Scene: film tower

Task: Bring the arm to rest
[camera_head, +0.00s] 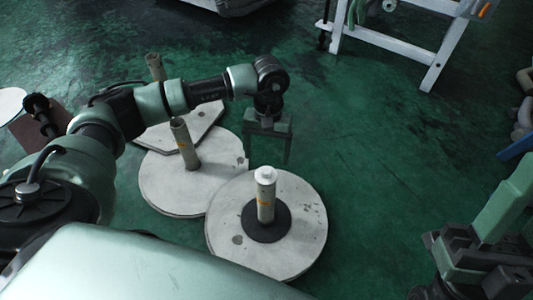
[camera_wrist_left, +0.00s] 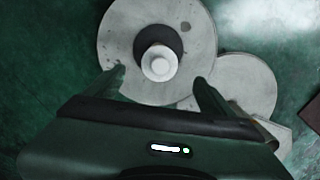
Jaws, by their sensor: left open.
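My left arm reaches in from the left in the head view. Its gripper (camera_head: 268,155) hangs over the floor, fingers down and apart, with nothing between them. In the left wrist view the open fingers (camera_wrist_left: 158,82) stand either side of the lower part of a round pale base (camera_wrist_left: 118,35). A pale post with a white cap (camera_wrist_left: 160,62) appears beyond the fingertips, apart from them. In the head view this post (camera_head: 266,195) stands upright in a dark ring (camera_head: 252,225) on the front base (camera_head: 305,235). Part of my right arm (camera_head: 480,255) shows at lower right; its jaws are unclear.
Behind the front base are a second round base (camera_head: 160,195) with a post (camera_head: 184,145) and an angular base (camera_head: 205,115) with another post (camera_head: 155,68). A white-legged stand (camera_head: 385,42) is at upper right. Green floor (camera_head: 400,150) is clear between.

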